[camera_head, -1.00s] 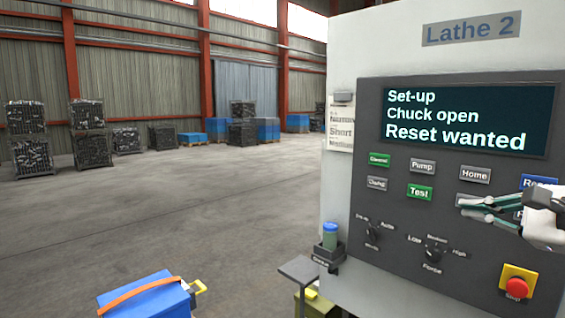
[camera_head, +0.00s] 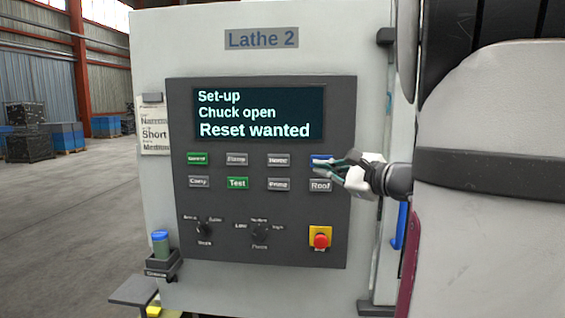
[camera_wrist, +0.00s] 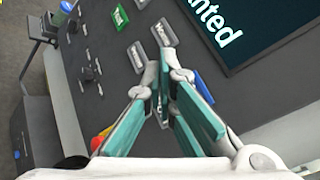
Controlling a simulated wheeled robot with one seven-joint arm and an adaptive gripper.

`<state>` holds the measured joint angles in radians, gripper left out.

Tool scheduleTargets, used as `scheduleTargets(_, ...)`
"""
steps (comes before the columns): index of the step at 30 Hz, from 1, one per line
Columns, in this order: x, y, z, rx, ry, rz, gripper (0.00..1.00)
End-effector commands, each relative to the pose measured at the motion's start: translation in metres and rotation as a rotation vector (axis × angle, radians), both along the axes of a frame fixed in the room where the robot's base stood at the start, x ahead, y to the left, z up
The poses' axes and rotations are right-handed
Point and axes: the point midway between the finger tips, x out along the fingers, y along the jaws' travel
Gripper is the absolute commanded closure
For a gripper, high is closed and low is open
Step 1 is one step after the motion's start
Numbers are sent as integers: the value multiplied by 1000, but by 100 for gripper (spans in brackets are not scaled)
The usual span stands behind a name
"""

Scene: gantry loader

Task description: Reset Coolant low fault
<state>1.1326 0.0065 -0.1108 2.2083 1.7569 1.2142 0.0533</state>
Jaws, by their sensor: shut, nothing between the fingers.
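The Lathe 2 panel (camera_head: 220,215) has a dark screen (camera_head: 258,114) reading "Set-up, Chuck open, Reset wanted". A blue button (camera_head: 321,159) is at the right end of the top button row, partly hidden by my gripper. It also shows in the wrist view (camera_wrist: 204,86), partly behind a finger. In the wrist view my teal-padded fingers (camera_wrist: 163,112) converge in front of the panel.
Grey Home (camera_head: 278,160) and Prime (camera_head: 278,184) buttons and a green Test button (camera_head: 237,183) lie left of my gripper. A red stop button (camera_head: 320,237) on yellow is below. A blue handle (camera_head: 399,226) is at right. Open floor lies at left.

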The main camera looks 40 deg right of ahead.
Motion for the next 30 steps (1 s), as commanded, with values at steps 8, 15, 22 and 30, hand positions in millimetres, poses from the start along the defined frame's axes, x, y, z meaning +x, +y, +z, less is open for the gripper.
scheduleTargets(8, 23, -27, 0, 1, 0, 0, 100)
scheduleTargets(15, 42, -48, -1, -1, -1, 1, 100)
scheduleTargets(22, 51, -58, 0, 0, -1, 1, 100)
scheduleTargets(30, 51, -60, 0, -1, -1, 1, 100)
